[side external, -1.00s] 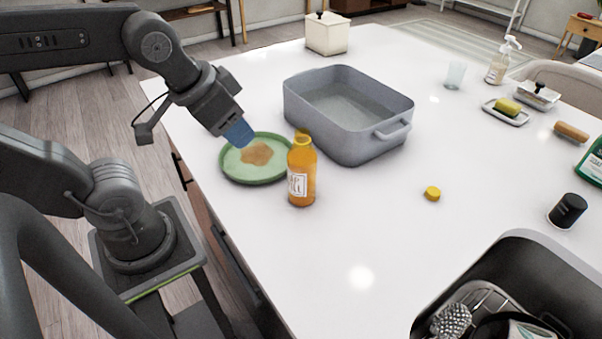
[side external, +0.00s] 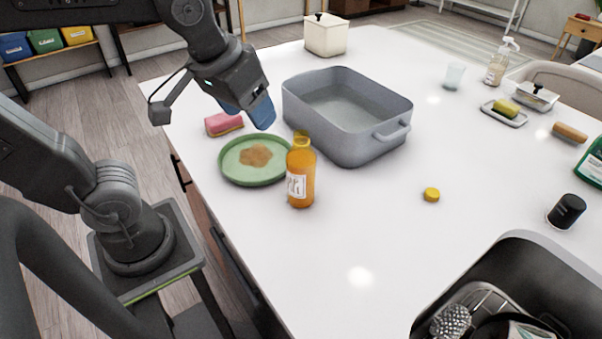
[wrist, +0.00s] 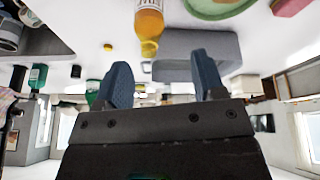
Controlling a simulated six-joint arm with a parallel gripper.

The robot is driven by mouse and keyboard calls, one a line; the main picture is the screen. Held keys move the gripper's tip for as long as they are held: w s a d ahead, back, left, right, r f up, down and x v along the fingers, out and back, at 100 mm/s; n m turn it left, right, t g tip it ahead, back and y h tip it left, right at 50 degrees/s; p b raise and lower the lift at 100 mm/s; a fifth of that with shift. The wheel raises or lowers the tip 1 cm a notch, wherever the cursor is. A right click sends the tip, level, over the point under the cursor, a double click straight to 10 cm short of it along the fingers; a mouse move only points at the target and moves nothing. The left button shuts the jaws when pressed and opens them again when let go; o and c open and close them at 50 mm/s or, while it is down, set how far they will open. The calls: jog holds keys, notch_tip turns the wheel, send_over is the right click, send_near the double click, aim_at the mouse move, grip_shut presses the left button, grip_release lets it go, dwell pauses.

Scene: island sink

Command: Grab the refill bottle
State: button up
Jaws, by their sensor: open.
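An amber-orange bottle (side external: 301,172) with a pale label stands upright on the white counter, beside the green plate and the grey basin. It also shows upside down at the top of the wrist view (wrist: 149,24). A green bottle (side external: 592,162) with a label is partly cut off at the right edge. My gripper (side external: 252,112) is open with blue fingers, above the plate's far side and up and left of the orange bottle. In the wrist view my gripper (wrist: 158,75) has nothing between its fingers, and the orange bottle lies beyond them.
A green plate (side external: 232,174) with a brown stain, a pink sponge (side external: 223,123) and a grey basin (side external: 376,147) of water surround the orange bottle. A yellow cap (side external: 431,195) lies to its right. The sink (side external: 500,250) is at front right. The counter before the bottle is clear.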

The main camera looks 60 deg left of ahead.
aim_at(301, 134)
jog(key=w+d+r+n+g+y, duration=0.2)
jog(key=w+d+r+n, duration=0.25)
jog(key=w+n, duration=0.2)
jog(key=x, duration=1.3)
jog(key=shift+s+a+f, duration=0.1)
jog(key=shift+a+f, duration=0.15)
jog(key=shift+a, duration=0.05)
jog(key=shift+c, duration=0.4)
grip_shut()
